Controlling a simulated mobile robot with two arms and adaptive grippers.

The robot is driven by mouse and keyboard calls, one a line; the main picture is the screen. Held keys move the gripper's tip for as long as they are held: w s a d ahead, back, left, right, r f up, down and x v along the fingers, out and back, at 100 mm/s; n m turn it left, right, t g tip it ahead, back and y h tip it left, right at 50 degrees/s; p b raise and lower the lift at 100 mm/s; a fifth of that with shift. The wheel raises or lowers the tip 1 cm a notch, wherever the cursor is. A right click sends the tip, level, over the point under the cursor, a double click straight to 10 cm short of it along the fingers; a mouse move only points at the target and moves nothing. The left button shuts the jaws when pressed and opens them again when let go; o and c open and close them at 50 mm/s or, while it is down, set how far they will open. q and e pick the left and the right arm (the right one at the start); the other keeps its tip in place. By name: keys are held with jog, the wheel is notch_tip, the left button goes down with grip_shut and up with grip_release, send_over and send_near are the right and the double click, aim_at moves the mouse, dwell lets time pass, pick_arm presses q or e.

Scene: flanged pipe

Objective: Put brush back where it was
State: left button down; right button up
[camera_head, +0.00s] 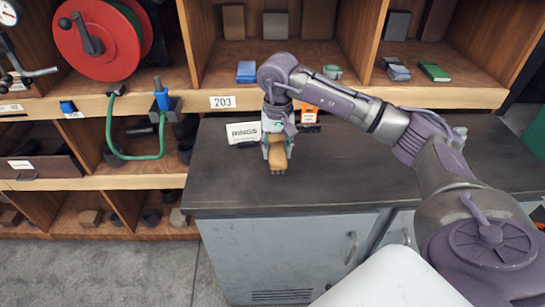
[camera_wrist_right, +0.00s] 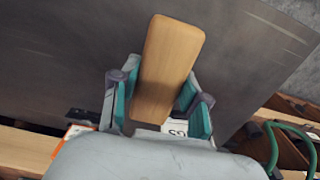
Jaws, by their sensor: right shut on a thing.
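My right gripper (camera_head: 277,152) is above the front left part of the dark bench top and points down. It is shut on the brush (camera_head: 277,163), whose tan wooden body shows between the fingers. In the right wrist view the wooden body (camera_wrist_right: 171,62) sticks out beyond the teal-padded fingers of the gripper (camera_wrist_right: 160,108). The bristles cannot be made out clearly. Whether the brush touches the bench top (camera_head: 350,165) is hard to tell. My left gripper is not in view.
A white card reading RINGS (camera_head: 243,133) and an orange box (camera_head: 309,113) stand behind the gripper. Shelves behind hold a blue box (camera_head: 246,72), a green box (camera_head: 434,71) and wooden blocks. A red hose reel (camera_head: 97,38) is at left. The bench's front right is clear.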

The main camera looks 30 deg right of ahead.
jog(key=shift+w+a+f, duration=0.2)
jog(key=shift+a+f, duration=0.05)
jog(key=shift+a, duration=0.2)
jog(key=shift+f, duration=0.2)
notch_tip(320, 180, down, 3)
jog(key=shift+f+p, duration=0.2)
jog(key=shift+p, duration=0.65)
jog(key=shift+f, duration=0.2)
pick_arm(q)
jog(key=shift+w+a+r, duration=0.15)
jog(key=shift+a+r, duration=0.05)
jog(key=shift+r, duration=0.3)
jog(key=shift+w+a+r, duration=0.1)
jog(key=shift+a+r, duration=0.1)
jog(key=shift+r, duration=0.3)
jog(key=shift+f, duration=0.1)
pick_arm(e)
jog(key=shift+f, duration=0.1)
jog(key=shift+f+b, duration=0.15)
jog(key=shift+b, duration=0.15)
jog(key=o, duration=1.1)
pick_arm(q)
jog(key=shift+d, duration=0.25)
